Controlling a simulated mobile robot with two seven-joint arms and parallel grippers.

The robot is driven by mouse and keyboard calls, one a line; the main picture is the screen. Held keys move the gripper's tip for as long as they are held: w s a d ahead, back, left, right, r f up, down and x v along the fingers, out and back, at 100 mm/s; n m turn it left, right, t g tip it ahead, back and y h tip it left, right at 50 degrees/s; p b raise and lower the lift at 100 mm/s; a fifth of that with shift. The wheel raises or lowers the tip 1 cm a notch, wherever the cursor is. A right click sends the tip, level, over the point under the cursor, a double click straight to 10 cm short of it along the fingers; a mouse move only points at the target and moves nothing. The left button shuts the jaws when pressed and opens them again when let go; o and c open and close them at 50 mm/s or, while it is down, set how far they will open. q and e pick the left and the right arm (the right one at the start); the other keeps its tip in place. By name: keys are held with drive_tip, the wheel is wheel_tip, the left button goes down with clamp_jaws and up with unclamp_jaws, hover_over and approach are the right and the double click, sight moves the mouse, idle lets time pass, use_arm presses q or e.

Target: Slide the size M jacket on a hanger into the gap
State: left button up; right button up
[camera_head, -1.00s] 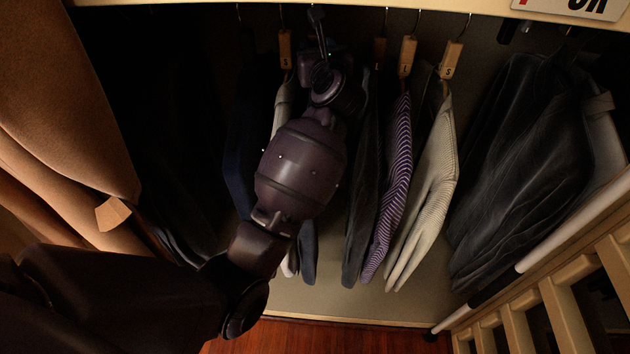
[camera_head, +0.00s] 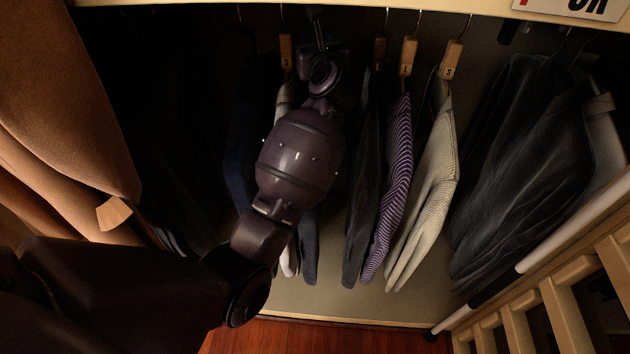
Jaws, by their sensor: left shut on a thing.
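My left gripper (camera_head: 322,58) is up at the rail, seen from behind and partly hidden by its own wrist. It is shut on what looks like a hanger (camera_head: 316,22), whose hook shows just above it. The garment below is mostly hidden by my arm; a navy hem (camera_head: 309,258) shows beneath it, and I cannot tell whether it belongs to that hanger. No M tag is readable. A strip of bare back panel (camera_head: 333,250) shows between the navy hem and a dark garment (camera_head: 359,215) to its right. My right gripper is not in view.
A pale garment with an S tag (camera_head: 286,52) hangs left of the gripper. A purple striped one with an L tag (camera_head: 408,57) and a cream one (camera_head: 428,190) hang right. Dark clothes (camera_head: 525,170) hang farther right; a tan coat (camera_head: 60,110) is at left.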

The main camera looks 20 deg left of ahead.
use_arm(q)
drive_tip(key=shift+r, duration=0.1)
idle(0.4)
drive_tip(key=shift+r, duration=0.1)
drive_tip(key=shift+c, duration=0.2)
drive_tip(key=shift+d, duration=0.1)
drive_tip(key=shift+w+d, duration=0.2)
drive_tip(key=shift+d, duration=0.4)
drive_tip(key=shift+w+d, duration=0.2)
drive_tip(key=shift+d, duration=0.35)
